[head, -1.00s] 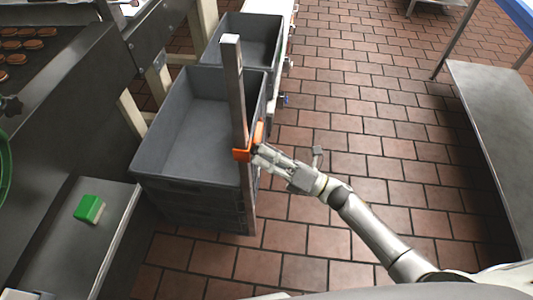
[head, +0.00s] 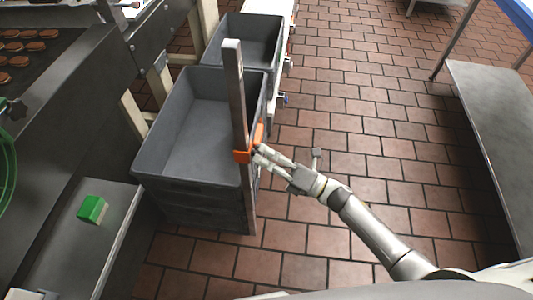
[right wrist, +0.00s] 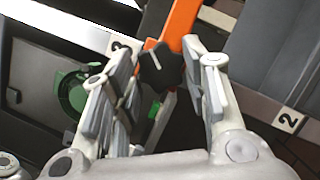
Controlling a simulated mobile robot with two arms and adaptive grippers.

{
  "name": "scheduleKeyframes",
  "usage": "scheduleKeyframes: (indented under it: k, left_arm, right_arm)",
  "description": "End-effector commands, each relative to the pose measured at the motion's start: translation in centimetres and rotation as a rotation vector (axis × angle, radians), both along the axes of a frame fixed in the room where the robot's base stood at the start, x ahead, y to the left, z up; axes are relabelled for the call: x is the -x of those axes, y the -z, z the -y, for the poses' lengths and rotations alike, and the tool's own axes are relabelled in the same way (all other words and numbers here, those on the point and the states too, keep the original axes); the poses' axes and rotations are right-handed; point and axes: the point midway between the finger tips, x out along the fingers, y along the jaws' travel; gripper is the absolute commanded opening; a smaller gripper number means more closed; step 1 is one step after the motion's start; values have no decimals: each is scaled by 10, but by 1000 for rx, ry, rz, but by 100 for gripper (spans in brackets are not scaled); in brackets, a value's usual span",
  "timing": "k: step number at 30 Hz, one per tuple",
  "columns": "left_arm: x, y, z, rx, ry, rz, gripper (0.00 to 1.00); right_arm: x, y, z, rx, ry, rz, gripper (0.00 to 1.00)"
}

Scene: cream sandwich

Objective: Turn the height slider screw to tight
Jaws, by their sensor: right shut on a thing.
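The orange height slider (head: 242,156) sits around an upright metal post (head: 234,100) beside the grey crates. In the right wrist view the slider's orange arm (right wrist: 180,24) runs up from a black screw knob (right wrist: 152,68). My right gripper (head: 258,153) is at the slider, on the right side of the post. The knob itself is hidden in the head view. My left gripper is not in view.
Stacked grey crates (head: 150,172) stand left of the post, with another crate (head: 212,30) behind. A green block (head: 92,209) lies on a metal surface (head: 75,250) at left. A steel table (head: 490,120) stands at right. The tiled floor between is clear.

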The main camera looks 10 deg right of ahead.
Motion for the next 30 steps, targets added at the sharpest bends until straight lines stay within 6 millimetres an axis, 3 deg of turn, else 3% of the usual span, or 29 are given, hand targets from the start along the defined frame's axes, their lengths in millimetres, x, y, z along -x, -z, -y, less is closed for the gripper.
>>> scheduleKeyframes:
  k: [18, 30]
  left_arm:
    - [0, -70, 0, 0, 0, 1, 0]
    - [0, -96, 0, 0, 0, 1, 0]
  right_arm:
    - [1, -11, 0, -168, 1, -523, 18]
    - [0, -11, 0, -244, -1, -751, 18]
